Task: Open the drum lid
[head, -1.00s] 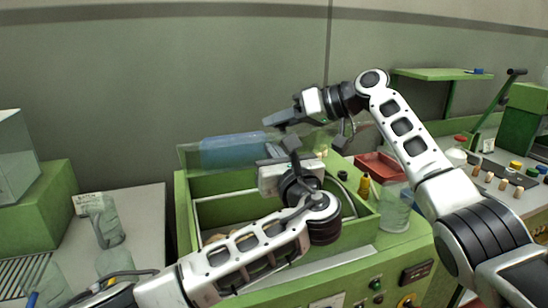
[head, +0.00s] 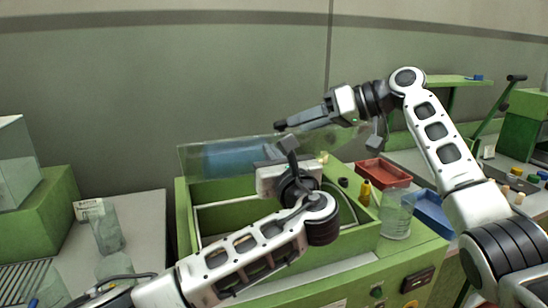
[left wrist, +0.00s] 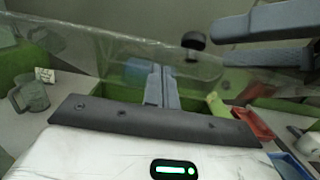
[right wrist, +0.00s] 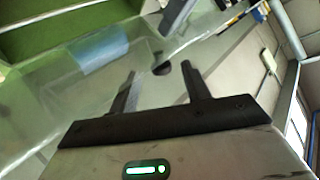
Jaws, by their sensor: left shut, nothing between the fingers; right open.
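The drum is a green open-topped box (head: 183,222) in the head view. Its clear lid (head: 190,158), with a bluish area, stands raised and tilted along the back; it crosses the left wrist view (left wrist: 100,42) and the right wrist view (right wrist: 60,95). A dark knob (left wrist: 193,40) sits at the lid's edge, also in the right wrist view (right wrist: 160,68). My left gripper (head: 280,150) is shut and empty above the box, near the lid. My right gripper (head: 282,127) is open above it; the knob appears between its fingers in its wrist view, contact unclear.
A red tray (head: 383,171), a yellow bottle (head: 365,192), a clear beaker (head: 397,215) and a blue tray (head: 434,212) stand to the right of the box. A glass jug (head: 106,235) stands on the left table. My two grippers are close together, leaving little room between them.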

